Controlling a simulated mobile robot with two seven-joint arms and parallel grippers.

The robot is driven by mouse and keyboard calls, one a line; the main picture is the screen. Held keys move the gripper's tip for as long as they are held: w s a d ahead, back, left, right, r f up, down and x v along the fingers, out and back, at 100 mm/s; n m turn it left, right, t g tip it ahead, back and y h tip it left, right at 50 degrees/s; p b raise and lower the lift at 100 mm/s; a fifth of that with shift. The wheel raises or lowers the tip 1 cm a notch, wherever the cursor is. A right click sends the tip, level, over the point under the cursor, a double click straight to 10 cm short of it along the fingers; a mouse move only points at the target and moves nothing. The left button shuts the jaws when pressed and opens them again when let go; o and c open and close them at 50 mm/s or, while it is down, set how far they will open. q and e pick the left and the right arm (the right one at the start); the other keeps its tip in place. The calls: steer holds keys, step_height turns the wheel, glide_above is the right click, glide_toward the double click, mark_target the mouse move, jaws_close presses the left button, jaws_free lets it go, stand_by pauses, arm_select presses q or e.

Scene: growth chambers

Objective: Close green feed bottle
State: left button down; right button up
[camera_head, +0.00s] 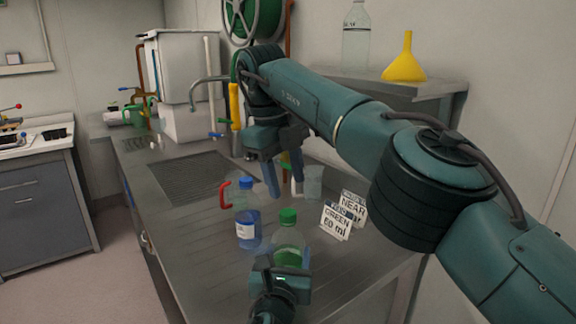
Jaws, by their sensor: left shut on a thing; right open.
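The green feed bottle (288,238) is clear, with green liquid low inside, and stands upright near the front of the metal counter. A green cap (288,215) shows at its top; I cannot tell whether it is screwed tight. My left gripper (284,264) is low in front of the bottle and shut on its body. The gripper covers the bottle's lower part. My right gripper (285,188) is open and empty, fingers pointing down, above and behind the cap and apart from it.
A blue-capped bottle of blue liquid (247,222) stands just left of the green one. Label cards (335,220) stand to the right. A clear beaker (313,181) is behind. A shelf (400,84) holds a yellow funnel (405,62) and a clear bottle (356,40). The drain grid (185,178) is clear.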

mark_target(288, 212)
steer(key=n, duration=0.4)
steer(key=shift+r+n+y, duration=0.15)
steer(key=shift+n+y, duration=0.15)
steer(key=n, duration=0.6)
steer(key=shift+d+r+y, duration=0.15)
steer(key=shift+r+y, duration=0.15)
steer(key=n, duration=0.4)
steer(key=shift+r+n, duration=0.15)
steer(key=shift+n, duration=0.15)
steer(key=n, duration=0.4)
steer(key=n+y, duration=0.1)
steer(key=shift+w+d+r+n+g, duration=0.1)
steer(key=shift+r+n+g, duration=0.2)
steer(key=shift+n, duration=0.1)
steer(key=shift+f, duration=0.1)
steer(key=shift+f, duration=3.95)
